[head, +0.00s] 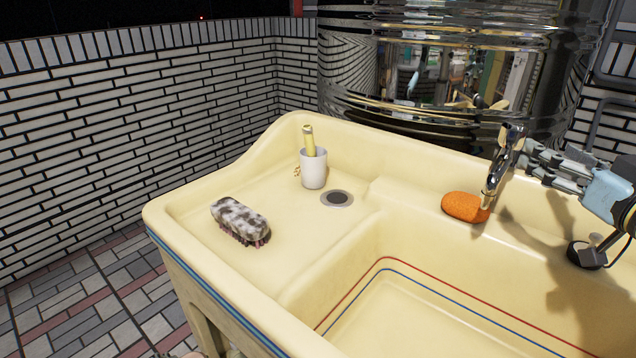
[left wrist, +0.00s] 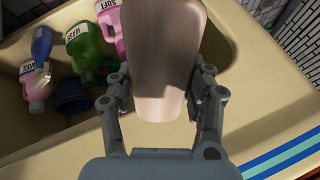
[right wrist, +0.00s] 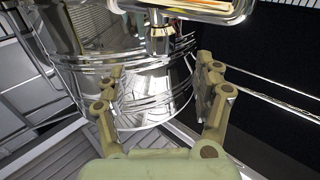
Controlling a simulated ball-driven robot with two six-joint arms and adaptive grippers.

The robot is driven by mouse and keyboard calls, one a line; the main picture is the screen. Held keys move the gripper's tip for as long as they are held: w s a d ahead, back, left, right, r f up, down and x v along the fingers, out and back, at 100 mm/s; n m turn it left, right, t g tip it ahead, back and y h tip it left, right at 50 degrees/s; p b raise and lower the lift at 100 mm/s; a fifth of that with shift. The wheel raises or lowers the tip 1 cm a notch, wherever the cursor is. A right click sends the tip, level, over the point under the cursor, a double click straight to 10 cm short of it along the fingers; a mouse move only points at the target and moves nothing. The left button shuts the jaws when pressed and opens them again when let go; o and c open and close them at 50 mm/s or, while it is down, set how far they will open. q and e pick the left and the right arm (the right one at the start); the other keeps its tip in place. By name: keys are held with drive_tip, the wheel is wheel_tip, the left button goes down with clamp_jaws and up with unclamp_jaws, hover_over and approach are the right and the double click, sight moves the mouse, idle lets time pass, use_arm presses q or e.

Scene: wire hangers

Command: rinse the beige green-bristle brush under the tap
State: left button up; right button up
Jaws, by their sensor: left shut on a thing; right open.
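My left gripper (left wrist: 160,95) is shut on a smooth beige thing (left wrist: 165,60), which looks like the back of the beige brush. No green bristles show, so I cannot confirm it. The left gripper is outside the head view. The chrome tap (head: 502,160) stands at the back right of the cream sink, its spout pointing down; I see no water running from it. My right gripper (head: 532,152) is open and empty close beside the tap on its right. In the right wrist view, a chrome part of the tap (right wrist: 160,35) shows above and between the open fingers (right wrist: 160,75).
The cream sink (head: 400,180) has a deep basin at right. A mottled brush (head: 240,218), a white cup (head: 313,170) and a drain (head: 337,198) are on its left shelf. An orange sponge (head: 464,207) lies near the spout. Several bottles (left wrist: 85,45) show in the left wrist view.

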sight(522, 138)
use_arm(q)
wheel_tip(522, 138, down, 3)
drive_tip(key=shift+s+r+b, duration=0.1)
drive_tip(key=shift+r+b, duration=0.05)
drive_tip(key=shift+b, duration=0.8)
use_arm(e)
drive_tip(key=w, duration=0.3)
drive_tip(key=w+a, duration=0.1)
drive_tip(key=w, duration=0.5)
drive_tip(key=shift+w+a, duration=0.4)
drive_tip(key=c, duration=1.2)
use_arm(q)
drive_tip(key=shift+r+p, duration=0.75)
drive_tip(key=shift+r, duration=0.05)
use_arm(e)
drive_tip(key=shift+r, duration=0.15)
use_arm(q)
drive_tip(key=shift+r+p, duration=0.3)
drive_tip(key=shift+r, duration=0.05)
use_arm(e)
drive_tip(key=shift+m+h, duration=0.3)
drive_tip(key=shift+h, duration=0.2)
use_arm(q)
drive_tip(key=shift+f, duration=0.1)
use_arm(e)
drive_tip(key=shift+f, duration=0.2)
drive_tip(key=o, duration=1.2)
